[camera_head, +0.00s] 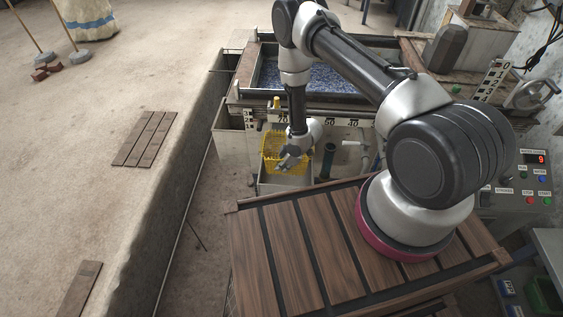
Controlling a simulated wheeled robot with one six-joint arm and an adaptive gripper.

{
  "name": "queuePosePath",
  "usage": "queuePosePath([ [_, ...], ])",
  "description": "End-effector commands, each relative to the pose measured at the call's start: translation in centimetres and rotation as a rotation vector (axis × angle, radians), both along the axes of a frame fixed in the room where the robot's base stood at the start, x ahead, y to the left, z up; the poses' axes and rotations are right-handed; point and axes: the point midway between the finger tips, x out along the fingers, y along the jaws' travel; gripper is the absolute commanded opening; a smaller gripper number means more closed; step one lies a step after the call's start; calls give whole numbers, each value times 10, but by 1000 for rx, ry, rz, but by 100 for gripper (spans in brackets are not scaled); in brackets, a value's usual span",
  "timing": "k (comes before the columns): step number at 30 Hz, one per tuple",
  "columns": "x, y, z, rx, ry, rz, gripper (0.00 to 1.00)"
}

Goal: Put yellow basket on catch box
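The yellow basket (272,141) is a small mesh basket with an upright yellow part at its back. It is below the water tank's front. My gripper (287,163) points down at the basket's right and front side and covers part of it. I cannot tell whether the fingers grip it. A pale open box (285,186), which looks like the catch box, is directly below the basket in the picture. I cannot tell whether the basket rests on it or hangs above it.
A tank of blue-grey material (325,78) stands behind. A dark green cylinder (329,160) and pale pipes are close to the right of my gripper. A control panel (522,185) reading 9 is at the right. A long ledge (185,170) runs along the left.

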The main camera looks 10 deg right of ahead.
Motion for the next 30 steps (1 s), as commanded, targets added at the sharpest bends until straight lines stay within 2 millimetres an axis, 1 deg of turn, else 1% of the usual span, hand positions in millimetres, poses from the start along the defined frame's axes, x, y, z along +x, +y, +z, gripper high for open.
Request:
queuePosePath([
  [3,0,0,-17,0,0,0,0],
  [15,0,0,-66,0,0,1,0],
  [21,1,0,-79,1,-1,1,0],
  [30,1,0,-82,0,-2,1,0],
])
